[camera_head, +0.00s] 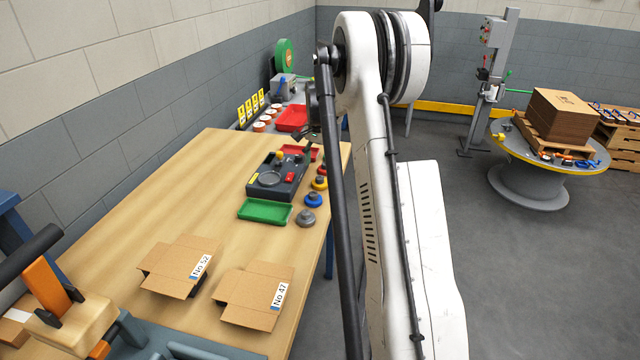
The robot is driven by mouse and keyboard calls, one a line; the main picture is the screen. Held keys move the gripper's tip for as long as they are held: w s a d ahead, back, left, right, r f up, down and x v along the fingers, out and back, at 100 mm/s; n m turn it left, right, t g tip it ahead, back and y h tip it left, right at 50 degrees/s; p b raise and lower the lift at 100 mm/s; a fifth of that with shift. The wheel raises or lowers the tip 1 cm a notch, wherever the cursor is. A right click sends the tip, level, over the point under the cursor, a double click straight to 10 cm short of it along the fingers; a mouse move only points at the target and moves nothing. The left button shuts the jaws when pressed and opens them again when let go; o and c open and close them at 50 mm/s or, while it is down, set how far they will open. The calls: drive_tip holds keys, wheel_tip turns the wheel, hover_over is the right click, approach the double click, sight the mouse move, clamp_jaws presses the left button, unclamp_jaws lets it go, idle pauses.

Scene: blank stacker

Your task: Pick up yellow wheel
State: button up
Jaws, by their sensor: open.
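The yellow wheel (320,183) lies near the right edge of the wooden table. It is in a row between a red wheel (322,169) behind it and a blue wheel (313,199) in front of it. A grey wheel (306,218) lies nearest in the row. My gripper (308,146) is small and dark in this view, above the far end of the table, behind and a little left of the yellow wheel. It is open, apart from the wheel, with nothing visible in it. My arm hides part of it.
A dark device (277,178) stands left of the wheels, with a green tray (265,211) in front and a red tray (298,151) behind. Two open cardboard boxes (180,265) (255,296) lie nearer. The table's left part (170,205) is clear.

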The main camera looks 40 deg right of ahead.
sight(320, 177)
drive_tip(key=shift+w+d+f+p, duration=0.1)
drive_tip(key=shift+f+p, duration=0.1)
drive_tip(key=shift+f, duration=1.4)
drive_tip(key=shift+w+d+f+p, duration=0.1)
drive_tip(key=shift+f+p, duration=0.05)
drive_tip(key=shift+f, duration=1.4)
drive_tip(key=shift+s, duration=0.1)
drive_tip(key=shift+c, duration=0.3)
drive_tip(key=c, duration=1.2)
drive_tip(key=shift+c, duration=0.2)
drive_tip(key=shift+r, duration=0.15)
wheel_tip(320, 177, up, 4)
drive_tip(key=shift+f, duration=0.1)
drive_tip(key=a+r, duration=0.2)
drive_tip(key=a, duration=0.2)
drive_tip(key=a+r+b, duration=0.1)
drive_tip(key=a+r, duration=0.1)
drive_tip(key=a, duration=0.2)
drive_tip(key=a+r, duration=0.3)
drive_tip(key=shift+a, duration=0.4)
